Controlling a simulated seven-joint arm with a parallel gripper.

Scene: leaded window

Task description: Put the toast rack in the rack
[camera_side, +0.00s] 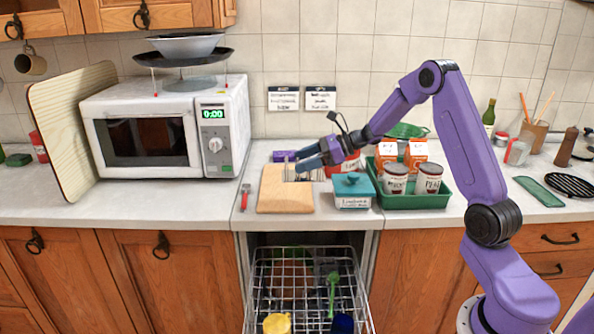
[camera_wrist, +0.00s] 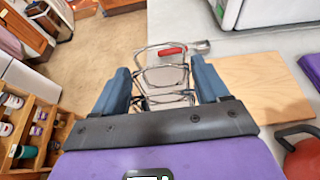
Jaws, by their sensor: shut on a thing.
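The toast rack (camera_wrist: 165,76) is a set of thin silver wire loops, seen between the two blue fingers in the wrist view. My gripper (camera_wrist: 162,88) is shut on it, with a finger at each side. In the side view my gripper (camera_side: 312,161) is over the back of the wooden board, and the toast rack (camera_side: 289,173) shows only faintly beside the fingers. I cannot tell whether it touches the board. The wire dishwasher rack (camera_side: 262,262) is pulled out below the counter.
The rack holds a yellow cup (camera_side: 277,324), a blue cup (camera_side: 342,324) and a green utensil (camera_side: 333,290). On the counter are a wooden board (camera_side: 285,198), a red-handled utensil (camera_side: 245,196), a teal-lidded dish (camera_side: 352,191) and a green tray (camera_side: 415,202) of cans and cartons.

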